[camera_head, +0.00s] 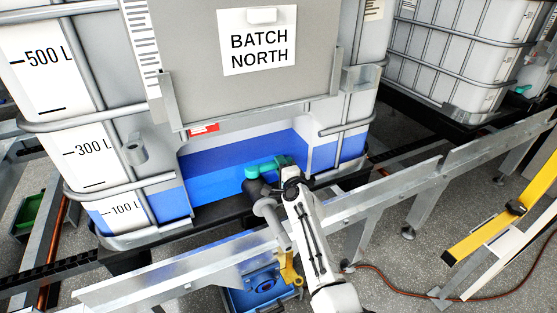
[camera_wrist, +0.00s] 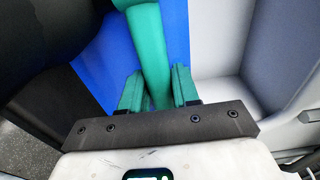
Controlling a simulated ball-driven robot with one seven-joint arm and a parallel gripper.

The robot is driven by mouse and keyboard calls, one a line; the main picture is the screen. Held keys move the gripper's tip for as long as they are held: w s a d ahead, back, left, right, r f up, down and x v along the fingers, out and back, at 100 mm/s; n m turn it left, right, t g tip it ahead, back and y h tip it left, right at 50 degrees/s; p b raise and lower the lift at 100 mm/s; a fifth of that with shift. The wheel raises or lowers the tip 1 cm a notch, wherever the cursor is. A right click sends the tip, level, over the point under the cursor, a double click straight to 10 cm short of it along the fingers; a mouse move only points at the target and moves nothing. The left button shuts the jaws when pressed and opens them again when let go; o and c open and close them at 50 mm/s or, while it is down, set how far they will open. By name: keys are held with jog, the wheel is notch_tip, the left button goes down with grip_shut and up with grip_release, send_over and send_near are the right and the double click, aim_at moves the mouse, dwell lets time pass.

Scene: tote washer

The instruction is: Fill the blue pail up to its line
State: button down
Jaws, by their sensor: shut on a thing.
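My gripper (camera_wrist: 158,92) is shut on the teal valve handle (camera_wrist: 152,40); its two teal fingers sit on either side of the handle. In the head view the handle (camera_head: 266,167) is at the front of the large tank labelled BATCH NORTH (camera_head: 258,40), above a dark valve body. A grey spout (camera_head: 268,211) runs down from the valve, partly behind my arm. The blue pail (camera_head: 240,299) is low in the head view, below the spout and partly hidden by my arm. Its line and the liquid level inside cannot be made out. No stream is visible.
Blue liquid (camera_head: 225,180) shows low in the tank. A metal rail (camera_head: 180,275) crosses in front of it. A yellow piece (camera_head: 289,268) is by the pail. A yellow bar (camera_head: 500,220), an orange hose (camera_head: 400,287) and a second tank (camera_head: 465,50) are at right.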

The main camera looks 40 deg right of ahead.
jog(key=h+p, duration=0.1)
jog(key=s+m+h+p, duration=0.1)
jog(key=shift+a+r+g+p, duration=0.15)
jog(key=shift+a+g+p, duration=0.1)
jog(key=shift+g+p, duration=0.15)
jog(key=shift+s+f+m+h+p, duration=0.2)
jog(key=shift+m+h+p, duration=0.1)
jog(key=shift+m, duration=0.1)
jog(key=c, duration=0.9)
grip_release()
